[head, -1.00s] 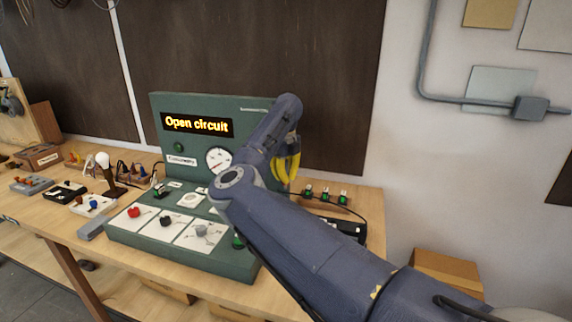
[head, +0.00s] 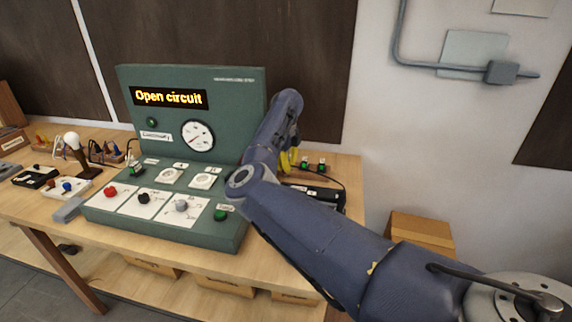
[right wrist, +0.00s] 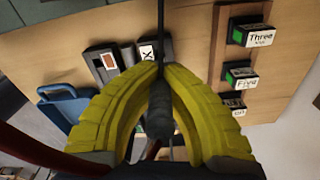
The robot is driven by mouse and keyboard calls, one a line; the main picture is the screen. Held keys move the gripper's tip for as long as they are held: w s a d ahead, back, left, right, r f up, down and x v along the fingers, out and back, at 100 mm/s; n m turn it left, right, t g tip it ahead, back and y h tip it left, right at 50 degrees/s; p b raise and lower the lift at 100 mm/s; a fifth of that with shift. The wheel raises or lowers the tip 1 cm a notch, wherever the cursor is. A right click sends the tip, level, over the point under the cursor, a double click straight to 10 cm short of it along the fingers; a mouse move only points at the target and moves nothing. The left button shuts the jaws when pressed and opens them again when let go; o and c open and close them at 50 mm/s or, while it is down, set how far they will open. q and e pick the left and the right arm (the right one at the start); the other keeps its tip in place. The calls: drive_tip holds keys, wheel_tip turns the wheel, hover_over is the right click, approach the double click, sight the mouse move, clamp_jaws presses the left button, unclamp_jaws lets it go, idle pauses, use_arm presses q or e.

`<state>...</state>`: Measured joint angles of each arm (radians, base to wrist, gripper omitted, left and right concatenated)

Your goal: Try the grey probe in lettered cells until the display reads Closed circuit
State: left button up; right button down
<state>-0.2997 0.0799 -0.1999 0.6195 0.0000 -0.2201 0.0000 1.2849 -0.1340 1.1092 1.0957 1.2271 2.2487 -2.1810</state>
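The green tester console (head: 250,105) shows "Open circuit" on its display (head: 170,97). My right gripper (head: 288,160) is right of the console, partly hidden behind my own arm in the head view. In the right wrist view its yellow fingers (right wrist: 160,85) are closed around the dark grey probe (right wrist: 159,112), whose thin shaft points up the picture. A dark block with a card marked X (right wrist: 148,52) lies by the shaft. I cannot tell whether the tip touches a cell. A black block (head: 325,194) also shows in the head view. My left gripper is out of view.
Green-topped cells labelled Three (right wrist: 245,32) and Five (right wrist: 240,76) stand in a wooden rack. A blue holder (right wrist: 68,105) lies at the left in the wrist view. A bulb (head: 73,142) and small blocks stand left of the console. A cardboard box (head: 420,232) is at right.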

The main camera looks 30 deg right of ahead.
drive_tip(key=shift+f, duration=2.5)
drive_tip(key=shift+f, duration=0.6)
drive_tip(key=c, duration=1.5)
unclamp_jaws()
drive_tip(key=shift+r, duration=0.1)
